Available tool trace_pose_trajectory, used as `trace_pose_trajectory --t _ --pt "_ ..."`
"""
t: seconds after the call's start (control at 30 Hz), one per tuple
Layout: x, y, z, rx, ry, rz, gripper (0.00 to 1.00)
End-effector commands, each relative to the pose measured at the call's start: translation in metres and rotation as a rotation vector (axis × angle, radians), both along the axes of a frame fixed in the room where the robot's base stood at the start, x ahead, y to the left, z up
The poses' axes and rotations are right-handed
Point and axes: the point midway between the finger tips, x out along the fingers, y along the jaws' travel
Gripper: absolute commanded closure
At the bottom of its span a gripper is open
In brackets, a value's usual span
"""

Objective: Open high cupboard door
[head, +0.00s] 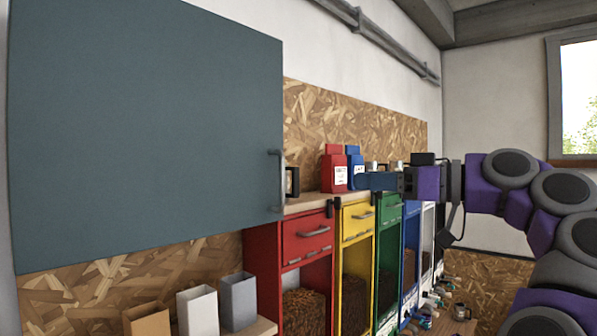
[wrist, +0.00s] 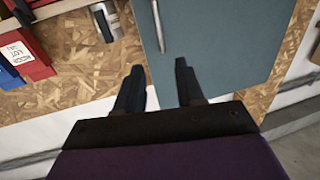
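The high cupboard door (head: 140,130) is a large flat grey-teal panel on the left of the head view; no gap shows at its edge. Its upright metal bar handle (head: 281,181) is near its right edge, low down. In the wrist view the door (wrist: 215,45) is ahead and its handle (wrist: 158,25) lies beyond the fingertips, in line with the space between them. My gripper (wrist: 157,78) is open and empty, its two dark fingers apart. In the head view my gripper (head: 366,181) reaches in from the right, pointing left, with its fingertips hard to make out.
A red bag (head: 334,170) and a blue bag (head: 355,170) stand on the counter beside the gripper. Below are a red drawer (head: 307,236) and a yellow drawer (head: 358,215). Open bags (head: 198,311) stand under the cupboard. The space in front of the door looks clear.

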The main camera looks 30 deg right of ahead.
Motion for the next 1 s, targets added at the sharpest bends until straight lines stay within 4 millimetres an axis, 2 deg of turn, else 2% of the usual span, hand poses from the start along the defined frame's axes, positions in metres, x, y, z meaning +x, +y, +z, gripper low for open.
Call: trace_pose_trajectory --t 0.17,0.3,0.7,0.9,1.0 --pt "0.014 0.001 -0.006 0.001 0.001 -0.004 0.62" --pt "0.036 0.006 -0.011 0.008 0.002 -0.006 0.62" --pt "0.103 0.050 -0.009 0.006 0.002 -0.004 0.62" --pt "0.130 0.072 -0.005 0.003 0.001 -0.004 0.62" --pt "0.140 0.076 -0.005 0.005 0.000 -0.005 0.62"
